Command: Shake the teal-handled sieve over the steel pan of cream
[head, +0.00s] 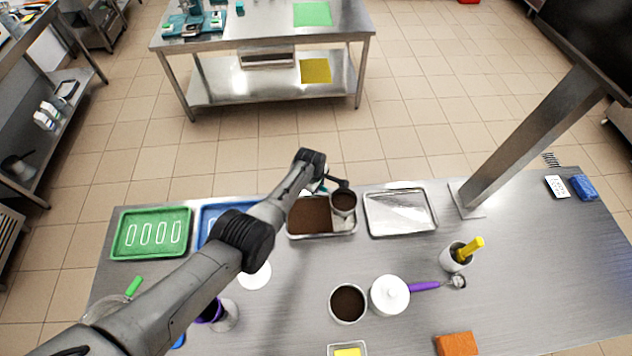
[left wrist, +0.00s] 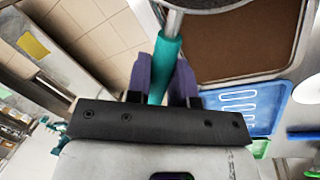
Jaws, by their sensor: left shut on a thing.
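My left gripper (head: 326,185) is shut on the teal handle of the sieve (head: 344,203). In the left wrist view its purple fingers (left wrist: 161,78) close around the teal handle (left wrist: 164,58). The sieve's round bowl holds dark brown powder and is above the right part of the steel pan (head: 322,235). The pan's surface is mostly brown, with a pale patch just below the sieve, partly hidden by it. The pan also shows in the left wrist view (left wrist: 235,77), brown inside. My right gripper is not in view.
An empty steel tray (head: 400,213) sits right of the pan, and a blue tray (head: 207,224) and a green tray (head: 150,233) to its left. A cup of brown powder (head: 347,303) and a white lidded pot (head: 389,294) stand nearer. A metal post (head: 530,140) rises at right.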

